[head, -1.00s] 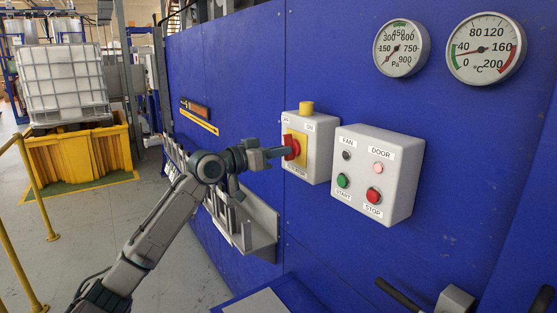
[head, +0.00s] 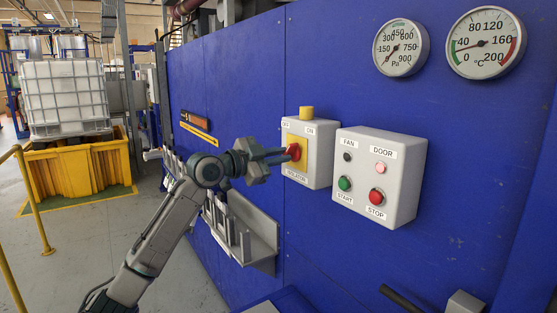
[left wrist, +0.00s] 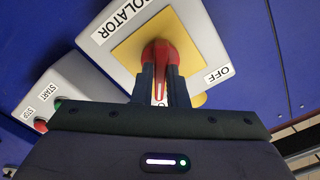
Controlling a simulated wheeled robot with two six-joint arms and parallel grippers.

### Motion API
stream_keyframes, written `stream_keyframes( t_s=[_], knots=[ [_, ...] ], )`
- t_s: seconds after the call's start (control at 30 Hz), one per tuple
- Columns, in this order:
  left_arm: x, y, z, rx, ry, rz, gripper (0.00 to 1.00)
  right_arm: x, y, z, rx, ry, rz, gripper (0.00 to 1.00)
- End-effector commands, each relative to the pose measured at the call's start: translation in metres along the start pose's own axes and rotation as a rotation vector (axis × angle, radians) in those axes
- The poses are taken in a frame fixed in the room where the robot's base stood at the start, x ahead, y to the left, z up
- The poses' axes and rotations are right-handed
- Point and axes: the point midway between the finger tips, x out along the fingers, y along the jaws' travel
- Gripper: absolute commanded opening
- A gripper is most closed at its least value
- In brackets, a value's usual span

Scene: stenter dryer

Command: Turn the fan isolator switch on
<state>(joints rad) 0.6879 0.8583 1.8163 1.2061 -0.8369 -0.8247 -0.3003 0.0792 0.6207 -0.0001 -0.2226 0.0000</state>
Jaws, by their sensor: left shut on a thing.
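The isolator is a pale grey box (head: 320,172) on the blue wall in the head view, with a yellow plate, a red handle (head: 294,152) and OFF and ON labels at its top. My left gripper (head: 284,155) reaches it from the left. In the left wrist view its two dark fingers (left wrist: 161,88) are shut on the red handle (left wrist: 160,54). The handle there lines up with a label mostly hidden between the fingers; the OFF label (left wrist: 219,75) is clear to the right. My right gripper is not in view.
Right of the isolator is a control box (head: 382,178) with a dark FAN lamp, a lit pink DOOR lamp, and START and STOP buttons. Two gauges (head: 402,48) hang above. A grey tray (head: 246,240) juts from the wall below my left arm. A dark handle (head: 400,298) shows at the bottom right.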

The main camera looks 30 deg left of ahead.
Motion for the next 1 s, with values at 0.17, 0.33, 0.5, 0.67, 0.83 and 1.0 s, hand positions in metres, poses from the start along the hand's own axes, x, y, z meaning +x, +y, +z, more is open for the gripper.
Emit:
stream_keyframes(
  t_s=[0.17,0.33,0.5,0.67,0.83,1.0],
  knots=[
    [-0.0001,-0.0002,0.0,0.075,0.0,-0.001,0.0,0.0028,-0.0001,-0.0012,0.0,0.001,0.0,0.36],
    [0.0,-0.0003,-0.0001,0.113,0.0,-0.001,0.0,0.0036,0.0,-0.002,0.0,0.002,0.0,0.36],
    [0.0,-0.0004,-0.0002,0.126,0.0,-0.001,0.0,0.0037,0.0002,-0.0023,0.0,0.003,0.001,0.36],
    [0.0,-0.0004,-0.0002,0.127,0.0,-0.001,0.0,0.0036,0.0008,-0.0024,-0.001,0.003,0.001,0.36],
    [0.0,-0.0003,-0.0002,0.127,0.0,-0.001,0.15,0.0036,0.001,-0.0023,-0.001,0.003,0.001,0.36],
    [0.0,-0.0002,-0.0002,0.126,0.0,0.0,0.35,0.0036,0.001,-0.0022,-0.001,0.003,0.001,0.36]
  ],
)
